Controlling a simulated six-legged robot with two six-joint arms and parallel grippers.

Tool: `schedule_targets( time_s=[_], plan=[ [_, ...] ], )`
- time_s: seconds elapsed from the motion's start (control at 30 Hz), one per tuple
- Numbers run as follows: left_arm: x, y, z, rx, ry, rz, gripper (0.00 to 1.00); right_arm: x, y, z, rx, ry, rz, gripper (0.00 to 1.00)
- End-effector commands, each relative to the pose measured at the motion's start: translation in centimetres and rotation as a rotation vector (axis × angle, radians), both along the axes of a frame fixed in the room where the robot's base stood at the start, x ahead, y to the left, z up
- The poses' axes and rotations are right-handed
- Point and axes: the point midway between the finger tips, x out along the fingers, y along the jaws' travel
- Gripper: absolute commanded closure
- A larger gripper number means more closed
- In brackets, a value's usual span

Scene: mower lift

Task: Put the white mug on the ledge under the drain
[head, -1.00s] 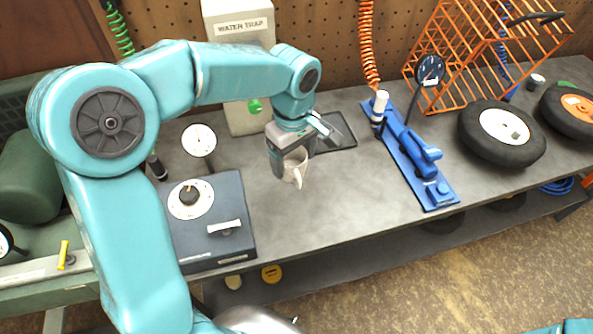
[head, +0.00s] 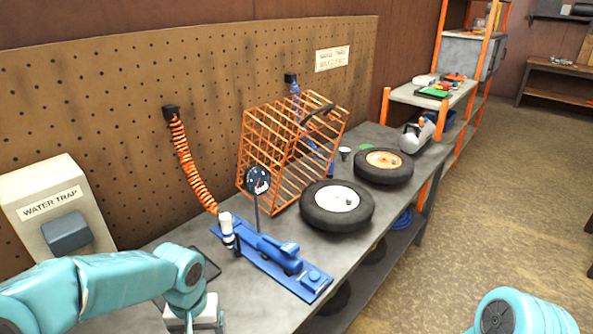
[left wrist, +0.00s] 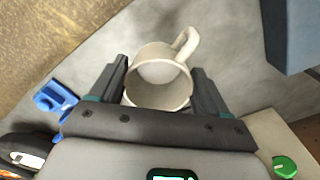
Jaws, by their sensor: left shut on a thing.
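The white mug (left wrist: 160,85) is between the two dark fingers of my left gripper (left wrist: 161,82) in the left wrist view, its open mouth and handle showing. The gripper is shut on it. In the head view my left wrist is at the bottom left edge, and the mug cannot be made out there. The water trap (head: 52,205), a pale box with a label, stands against the pegboard. A green knob (left wrist: 285,166) shows at the lower right of the left wrist view. The drain and ledge are not clearly seen. My right gripper is out of view.
A dark flat pad (head: 210,268) lies beside my left wrist, partly hidden. A blue tool with a gauge (head: 275,256), an orange wire crate (head: 285,150) and two wheels (head: 337,205) stand farther right on the grey bench. Bare bench (head: 250,312) lies in front.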

Motion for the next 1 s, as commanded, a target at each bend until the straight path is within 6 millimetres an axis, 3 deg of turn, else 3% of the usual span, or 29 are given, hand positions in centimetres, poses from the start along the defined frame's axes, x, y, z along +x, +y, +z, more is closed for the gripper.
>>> schedule_targets(
  time_s=[0.2,0.83,1.0],
  plan=[
    [0.3,-0.1,0.0,0.0,0.0,-0.123,0.54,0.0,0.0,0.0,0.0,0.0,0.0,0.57],
    [0.2,0.0,0.1,0.0,0.0,-0.134,0.54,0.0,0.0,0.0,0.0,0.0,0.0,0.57],
    [-0.8,0.5,0.5,-0.001,-0.001,-0.213,0.54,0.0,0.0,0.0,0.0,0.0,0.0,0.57]
  ],
)
